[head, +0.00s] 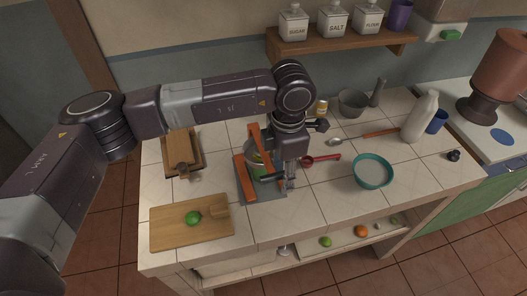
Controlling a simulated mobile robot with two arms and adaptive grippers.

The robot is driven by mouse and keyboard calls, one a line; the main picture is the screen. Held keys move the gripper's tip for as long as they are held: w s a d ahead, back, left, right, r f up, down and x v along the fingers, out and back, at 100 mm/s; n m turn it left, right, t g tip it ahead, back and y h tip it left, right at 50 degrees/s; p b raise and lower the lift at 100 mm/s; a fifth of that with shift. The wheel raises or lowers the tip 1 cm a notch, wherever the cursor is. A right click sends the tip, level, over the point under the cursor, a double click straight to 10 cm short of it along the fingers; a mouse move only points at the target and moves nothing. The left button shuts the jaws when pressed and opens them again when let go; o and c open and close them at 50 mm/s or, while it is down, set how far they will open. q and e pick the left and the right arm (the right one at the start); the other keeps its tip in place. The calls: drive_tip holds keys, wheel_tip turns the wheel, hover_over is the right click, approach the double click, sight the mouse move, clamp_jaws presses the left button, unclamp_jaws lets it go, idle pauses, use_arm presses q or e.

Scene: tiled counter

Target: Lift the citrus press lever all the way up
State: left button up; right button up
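The citrus press stands on the tiled counter near the middle of the head view, with orange parts (244,178) and a grey base. One orange bar (256,139) rises at a slant beside my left gripper; I cannot tell for sure whether it is the lever. My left gripper (282,180) points down at the right side of the press and hides part of it. Its fingers are small and overlap the press, so contact and opening are unclear. Something green shows inside the press. My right gripper is out of view.
A cutting board (165,232) with a lime (193,218) lies front left. A wooden box (169,151) stands behind it. A red scoop (322,159), teal bowl (373,170), wooden-handled spoon (375,134) and white bottle (420,117) are to the right.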

use_arm(q)
drive_tip(key=c, duration=0.9)
drive_tip(key=shift+w+a+r+p, duration=0.1)
drive_tip(key=shift+r+p, duration=0.1)
drive_tip(key=shift+r, duration=0.6)
drive_tip(key=shift+w+d+r+p, duration=0.15)
drive_tip(key=shift+r+p, duration=0.1)
drive_tip(key=shift+r, duration=0.5)
drive_tip(key=shift+w+a+r+p, duration=0.1)
drive_tip(key=shift+a+r+p, duration=0.1)
drive_tip(key=shift+r, duration=0.6)
drive_tip(key=shift+o, duration=0.3)
drive_tip(key=shift+w+a+r+p, duration=0.1)
drive_tip(key=shift+w+r+p, duration=0.2)
drive_tip(key=shift+r, duration=0.7)
drive_tip(key=shift+w+a+r+p, duration=0.15)
drive_tip(key=shift+w+r, duration=0.25)
drive_tip(key=shift+r, duration=0.6)
drive_tip(key=shift+w+r, duration=0.1)
drive_tip(key=shift+r, duration=0.05)
drive_tip(key=shift+c, duration=0.2)
drive_tip(key=shift+o, duration=0.2)
drive_tip(key=shift+w+a+r+p, duration=0.3)
drive_tip(key=shift+w+r, duration=0.4)
drive_tip(key=shift+r, duration=0.25)
drive_tip(key=shift+w+a+r+p, duration=0.25)
drive_tip(key=shift+w+r, duration=0.4)
drive_tip(key=shift+r, duration=0.25)
drive_tip(key=shift+c, duration=0.2)
